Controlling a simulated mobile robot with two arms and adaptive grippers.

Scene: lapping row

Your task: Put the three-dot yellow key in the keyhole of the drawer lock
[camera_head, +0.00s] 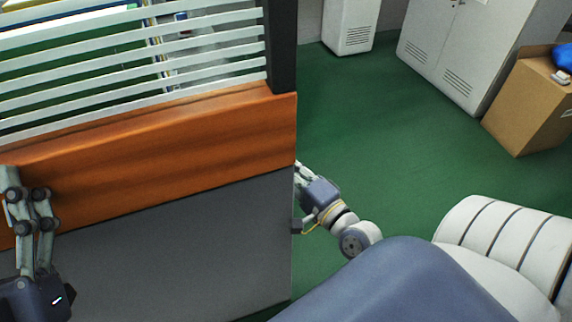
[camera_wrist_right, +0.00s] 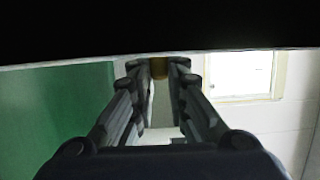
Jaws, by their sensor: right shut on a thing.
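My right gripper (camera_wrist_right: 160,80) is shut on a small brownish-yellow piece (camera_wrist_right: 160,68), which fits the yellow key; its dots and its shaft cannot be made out. In the head view my right gripper (camera_head: 300,171) is at the right edge of the desk's panel, its fingertips partly hidden behind that edge. My left gripper (camera_head: 22,180) is at the left edge of the head view, in front of the orange board; whether its fingers are apart is unclear. The drawer lock and its keyhole show in neither view.
An orange board (camera_head: 160,145) with white slats above and a grey panel (camera_head: 170,255) below fills the left. Green floor (camera_head: 400,130) lies open at right. Cabinets (camera_head: 475,45) and a cardboard box (camera_head: 532,100) stand beyond. A dark surface (camera_wrist_right: 160,25) spans the wrist view's top.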

